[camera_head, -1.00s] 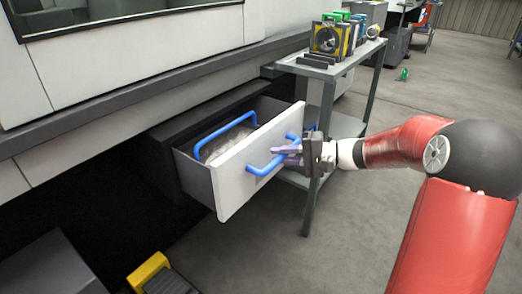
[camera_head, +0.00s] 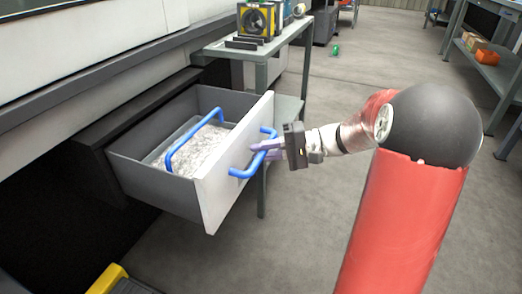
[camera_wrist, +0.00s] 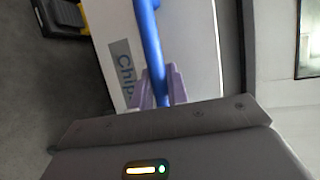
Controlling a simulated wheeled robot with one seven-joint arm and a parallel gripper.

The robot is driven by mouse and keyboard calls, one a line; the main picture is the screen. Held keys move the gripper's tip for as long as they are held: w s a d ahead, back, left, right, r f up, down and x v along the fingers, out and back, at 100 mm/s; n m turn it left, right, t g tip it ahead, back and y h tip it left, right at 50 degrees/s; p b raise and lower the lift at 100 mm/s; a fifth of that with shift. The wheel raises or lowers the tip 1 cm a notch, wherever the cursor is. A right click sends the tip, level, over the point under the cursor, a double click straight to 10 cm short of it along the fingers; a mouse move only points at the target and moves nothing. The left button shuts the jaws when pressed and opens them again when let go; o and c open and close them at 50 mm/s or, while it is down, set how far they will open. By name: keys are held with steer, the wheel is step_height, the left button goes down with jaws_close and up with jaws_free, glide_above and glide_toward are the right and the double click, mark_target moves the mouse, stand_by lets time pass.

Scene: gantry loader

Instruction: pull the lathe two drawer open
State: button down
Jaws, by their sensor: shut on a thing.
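The drawer (camera_head: 228,172) with a white front stands open under the machine, pulled well out of its dark opening. Its blue bar handle (camera_head: 238,173) is on the outer face. My gripper (camera_head: 262,150) is shut on this handle. In the wrist view, the purple fingers (camera_wrist: 157,88) close around the blue handle (camera_wrist: 148,40), beside a label starting with "Chip" (camera_wrist: 124,72). Inside the drawer is a tray of pale grey shavings (camera_head: 205,150) with its own blue handle (camera_head: 178,146) arching over it.
A grey side table (camera_head: 232,50) with a yellow-and-black device (camera_head: 257,20) stands just behind the drawer. A yellow-edged step (camera_head: 108,280) is on the floor at lower left. The floor to the right is clear up to a shelf bench (camera_head: 500,78).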

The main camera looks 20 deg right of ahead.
steer(key=c, duration=1.4)
jaws_free()
steer(key=shift+o, duration=0.2)
steer(key=v, duration=0.7)
steer(key=shift+d+p, duration=0.3)
steer(key=shift+d, duration=0.1)
steer(key=shift+s, duration=0.15)
steer(key=s+a+r+n+g+h+p, duration=0.2)
steer(key=s+a+g+h+p, duration=0.15)
steer(key=s+a+h, duration=0.85)
steer(key=s+d+r+n+t+h+p, duration=0.1)
steer(key=s+d+r+t+h+p, duration=0.1)
steer(key=s+t, duration=0.3)
steer(key=shift+s+d+r+n+h+p, duration=0.4)
steer(key=shift+s+d+r+h, duration=0.2)
steer(key=shift+s+d, duration=0.45)
